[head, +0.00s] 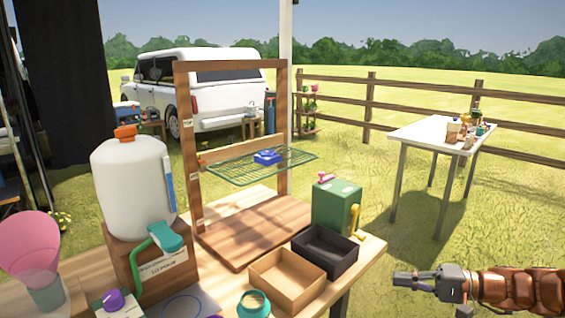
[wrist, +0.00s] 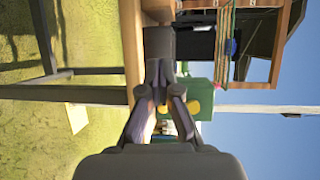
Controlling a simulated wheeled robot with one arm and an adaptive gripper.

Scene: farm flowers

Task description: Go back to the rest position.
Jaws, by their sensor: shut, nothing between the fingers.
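My gripper (head: 402,279) is at the lower right of the head view, to the right of the wooden table and over the grass. Its fingers are together and hold nothing. In the wrist view, which is turned on its side, my gripper (wrist: 157,68) points toward the table's edge, with the green box (wrist: 201,92) beyond it. The fingers look apart from everything on the table.
The wooden table (head: 372,249) carries a black tray (head: 340,270), a cardboard tray (head: 270,290), a green box (head: 335,208), a wooden frame with a wire rack (head: 225,172) and a white jug (head: 130,180). A white table (head: 415,130) stands farther back. Grass between them is clear.

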